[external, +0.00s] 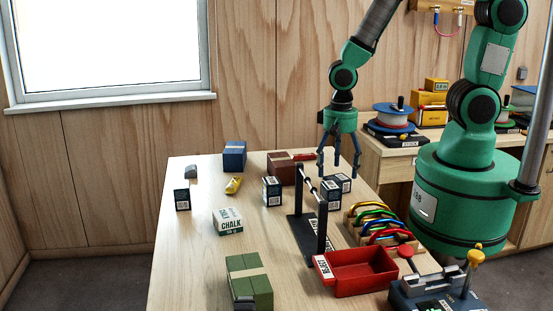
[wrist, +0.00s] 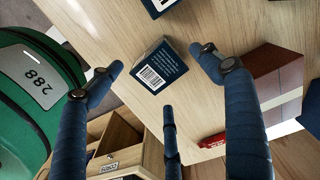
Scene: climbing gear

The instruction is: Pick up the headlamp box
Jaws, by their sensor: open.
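My gripper (external: 339,168) is open, pointing down over the far right part of the table. A dark blue box (external: 336,193) with a white label stands just below it. In the wrist view this blue box (wrist: 160,68) shows a barcode label and lies between the spread fingertips (wrist: 158,76), apparently untouched. Similar dark boxes stand at the middle (external: 272,191) and left (external: 182,199) of the table. The print is too small to tell which one is the headlamp box.
A black stand with a bar (external: 308,225) rises close in front. Brown (external: 281,168) and blue (external: 234,156) boxes stand behind. A rack of coloured carabiners (external: 378,222) and a red tray (external: 356,272) are nearer. A chalk box (external: 228,222) stands left, with bare table around it.

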